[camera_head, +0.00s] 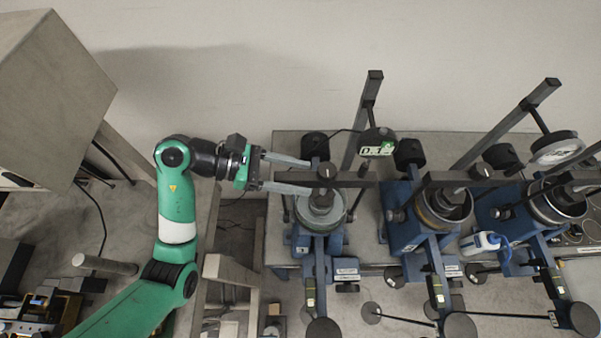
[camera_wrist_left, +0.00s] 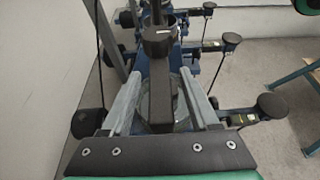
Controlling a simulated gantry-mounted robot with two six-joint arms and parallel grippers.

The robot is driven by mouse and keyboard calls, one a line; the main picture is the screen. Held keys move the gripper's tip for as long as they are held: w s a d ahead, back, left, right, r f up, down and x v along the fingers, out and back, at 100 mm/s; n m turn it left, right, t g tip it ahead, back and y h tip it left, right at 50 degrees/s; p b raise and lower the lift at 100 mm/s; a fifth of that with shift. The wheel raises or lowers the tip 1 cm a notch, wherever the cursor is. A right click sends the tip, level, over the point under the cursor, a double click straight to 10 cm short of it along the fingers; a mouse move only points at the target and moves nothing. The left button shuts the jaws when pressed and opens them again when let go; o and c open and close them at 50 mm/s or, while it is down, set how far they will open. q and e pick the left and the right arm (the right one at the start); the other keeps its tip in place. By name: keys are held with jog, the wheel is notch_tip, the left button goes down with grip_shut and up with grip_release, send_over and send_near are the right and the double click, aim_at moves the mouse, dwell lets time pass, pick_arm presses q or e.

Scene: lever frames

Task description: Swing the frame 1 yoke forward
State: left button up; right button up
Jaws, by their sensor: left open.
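Several blue lever frames stand in a row on a bench in the head view; I cannot read their numbers. The leftmost frame (camera_head: 318,243) is nearest my left gripper. In the left wrist view the dark bar (camera_wrist_left: 160,100) runs between the spread fingers (camera_wrist_left: 160,76), with gaps visible on both sides. My right gripper is not in view.
A second frame (camera_head: 430,220) and a third frame (camera_head: 515,240) stand close on the right. Lever arms with round dark ends extend toward the front. The wall is behind.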

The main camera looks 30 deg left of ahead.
pick_arm(q)
jog(key=shift+w+d+f, duration=0.2)
jog(key=shift+d, duration=0.15)
grip_shut()
dwell(1.2)
